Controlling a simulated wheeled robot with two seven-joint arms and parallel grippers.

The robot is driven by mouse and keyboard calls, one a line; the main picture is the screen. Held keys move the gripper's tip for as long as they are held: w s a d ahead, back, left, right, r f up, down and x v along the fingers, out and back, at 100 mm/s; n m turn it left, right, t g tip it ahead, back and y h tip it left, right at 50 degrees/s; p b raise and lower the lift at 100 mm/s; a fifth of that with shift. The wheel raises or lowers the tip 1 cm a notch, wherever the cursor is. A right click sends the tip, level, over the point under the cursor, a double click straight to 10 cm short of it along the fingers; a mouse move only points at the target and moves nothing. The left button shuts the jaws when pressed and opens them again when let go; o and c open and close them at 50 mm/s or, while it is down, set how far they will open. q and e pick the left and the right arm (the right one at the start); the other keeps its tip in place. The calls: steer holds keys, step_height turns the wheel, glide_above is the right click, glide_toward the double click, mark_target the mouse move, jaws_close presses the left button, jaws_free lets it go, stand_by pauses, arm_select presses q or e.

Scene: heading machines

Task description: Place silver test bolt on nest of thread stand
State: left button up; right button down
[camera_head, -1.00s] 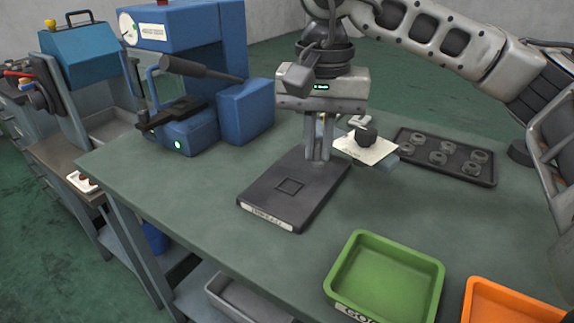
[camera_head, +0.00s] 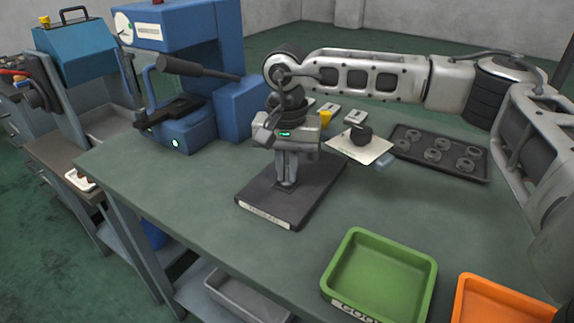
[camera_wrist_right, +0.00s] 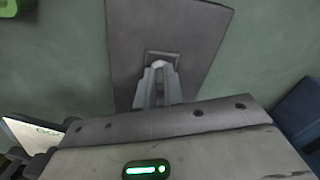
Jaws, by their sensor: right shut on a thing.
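The thread stand (camera_head: 322,188) is a dark flat plate with a pale label on its front edge, on the green table. Its nest (camera_wrist_right: 176,54) is a small square outline on the plate in the right wrist view; the gripper hides it in the head view. My right gripper (camera_head: 287,184) points down over the plate, with its fingertips low at the nest. It is shut on the silver test bolt (camera_wrist_right: 159,64), of which only a small pale bit shows between the fingertips. I cannot tell whether the bolt touches the nest. My left gripper is out of view.
A blue press (camera_head: 190,60) stands behind left. A white card (camera_head: 350,147) with a dark round part and a black tray (camera_head: 470,168) of rings lie at the back right. A green bin (camera_head: 368,232) and an orange bin (camera_head: 460,300) sit in front right.

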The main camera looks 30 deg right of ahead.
mark_target(287, 167)
steer(key=shift+f, duration=0.25)
steer(key=c, duration=1.5)
jaws_free()
steer(key=shift+r, duration=0.1)
step_height(287, 167, up, 12)
steer(key=shift+r+b, duration=0.2)
steer(key=shift+b, duration=0.1)
